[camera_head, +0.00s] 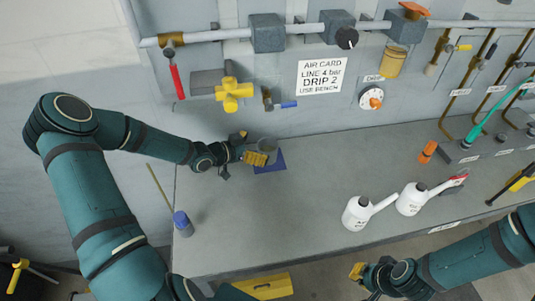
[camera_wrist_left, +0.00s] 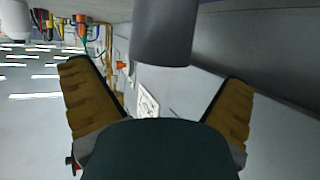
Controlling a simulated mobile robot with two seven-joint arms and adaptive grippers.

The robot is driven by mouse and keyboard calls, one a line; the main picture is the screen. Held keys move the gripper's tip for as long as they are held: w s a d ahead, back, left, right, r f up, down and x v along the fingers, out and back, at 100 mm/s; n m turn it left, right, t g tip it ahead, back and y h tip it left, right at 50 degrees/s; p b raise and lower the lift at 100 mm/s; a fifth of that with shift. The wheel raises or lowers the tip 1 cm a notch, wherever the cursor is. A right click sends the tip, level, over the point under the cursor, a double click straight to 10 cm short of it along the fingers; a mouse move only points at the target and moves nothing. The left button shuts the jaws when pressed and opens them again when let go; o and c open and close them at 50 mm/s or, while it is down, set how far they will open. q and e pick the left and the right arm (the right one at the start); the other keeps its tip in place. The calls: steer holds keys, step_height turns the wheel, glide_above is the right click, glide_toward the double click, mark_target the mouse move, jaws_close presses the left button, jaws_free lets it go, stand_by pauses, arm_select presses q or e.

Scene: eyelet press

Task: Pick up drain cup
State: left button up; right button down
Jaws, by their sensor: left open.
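The drain cup, a grey cylinder (camera_head: 267,144), stands on the bench at or beside a dark blue patch (camera_head: 273,164), close to the wall. My left gripper (camera_head: 250,148) is open, its yellow fingers just left of the cup. In the left wrist view the cup (camera_wrist_left: 163,32) appears top centre, ahead and between the spread fingers (camera_wrist_left: 158,75), with no clear contact on either side. My right gripper (camera_head: 360,273) hangs low near the bench's front edge; whether its fingers are open cannot be made out.
Pipework with a yellow valve (camera_head: 233,93) and a red handle (camera_head: 176,81) runs along the wall above. Two white spouted cans (camera_head: 357,213) stand right of centre. A blue-capped item (camera_head: 182,222) is at the bench's left edge. The bench middle is clear.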

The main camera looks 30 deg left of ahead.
mark_target(275, 144)
arm_select(q)
steer(key=x, duration=0.4)
steer(key=shift+w+d+f, duration=0.1)
steer(key=shift+w+d, duration=0.15)
steer(key=shift+w, duration=0.05)
steer(key=c, duration=1.1)
steer(key=shift+s, duration=0.1)
